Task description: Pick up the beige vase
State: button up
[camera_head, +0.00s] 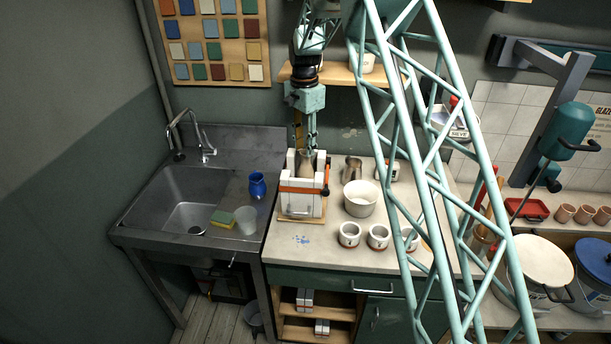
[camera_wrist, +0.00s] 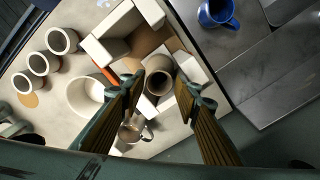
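The beige vase (camera_head: 306,165) stands among white plaster mold pieces (camera_head: 299,205) that have an orange band around them. In the wrist view its dark round mouth (camera_wrist: 158,84) faces the camera between my two fingers. My gripper (camera_head: 306,147) points down over the vase from above. In the wrist view my gripper (camera_wrist: 160,88) is open, with one finger on each side of the vase's mouth. Whether the fingers touch the vase is not clear. The lower part of the vase is hidden by the mold.
A white bowl (camera_head: 360,198), a metal pitcher (camera_head: 353,169) and white cups (camera_head: 349,234) stand to the right of the mold. A blue jug (camera_head: 257,185) stands on the sink unit at left, near a pale cup (camera_head: 246,220). A shelf (camera_head: 340,75) is behind my arm.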

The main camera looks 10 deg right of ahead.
aim_at(305, 157)
jog(key=shift+f, duration=0.25)
jog(key=shift+w+d+f+p, duration=0.15)
jog(key=shift+f+p, duration=0.25)
jog(key=shift+f, duration=2.1)
jog(key=c, duration=0.6)
